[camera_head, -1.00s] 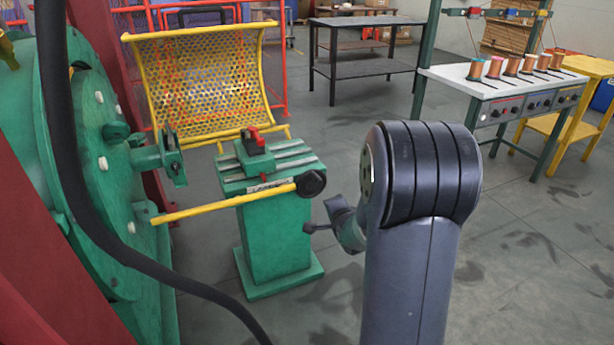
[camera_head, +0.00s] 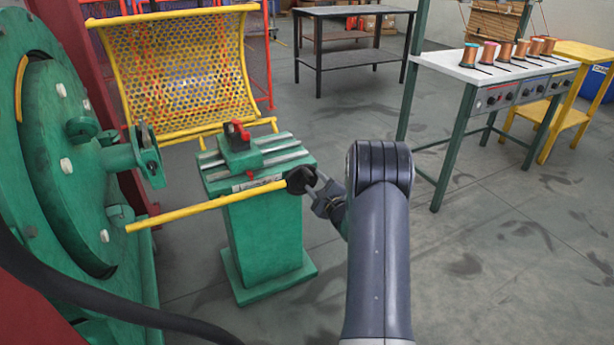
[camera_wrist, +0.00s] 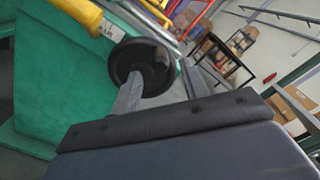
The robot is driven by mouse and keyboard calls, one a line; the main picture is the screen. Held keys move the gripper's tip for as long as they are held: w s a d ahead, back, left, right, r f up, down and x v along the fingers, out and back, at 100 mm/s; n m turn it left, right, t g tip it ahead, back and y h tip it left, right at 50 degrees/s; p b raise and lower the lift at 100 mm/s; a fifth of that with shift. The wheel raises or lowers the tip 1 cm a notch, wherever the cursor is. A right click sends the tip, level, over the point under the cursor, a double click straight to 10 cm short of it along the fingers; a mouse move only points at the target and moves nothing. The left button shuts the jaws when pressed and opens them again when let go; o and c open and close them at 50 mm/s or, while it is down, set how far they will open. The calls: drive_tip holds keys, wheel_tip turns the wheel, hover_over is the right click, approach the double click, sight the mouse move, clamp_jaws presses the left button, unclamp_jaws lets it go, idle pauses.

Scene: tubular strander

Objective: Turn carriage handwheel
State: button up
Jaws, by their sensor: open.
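The carriage handwheel is a small black wheel (camera_head: 301,180) on the front right of the green pedestal. It also shows in the wrist view (camera_wrist: 147,62), tilted, with a dark hub. My gripper (camera_head: 318,190) is open at the handwheel's right side in the head view. In the wrist view my gripper (camera_wrist: 160,86) has one grey finger overlapping the wheel's lower left and the other just right of its rim. Whether either finger touches the wheel I cannot tell. The green carriage block (camera_head: 240,155) with a red part on top sits on the pedestal's slide rails.
A yellow bar (camera_head: 205,206) runs left from beside the handwheel. The large green machine disc (camera_head: 60,150) stands at left, with a black cable (camera_head: 100,302) below. A yellow mesh guard (camera_head: 180,75) stands behind. A spool table (camera_head: 470,70) is at right. Floor right of the pedestal is clear.

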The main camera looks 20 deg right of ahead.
sight(311, 178)
drive_tip(key=w+b, duration=0.1)
drive_tip(key=w, duration=0.5)
drive_tip(key=shift+a, duration=0.1)
drive_tip(key=shift+c, duration=0.5)
clamp_jaws()
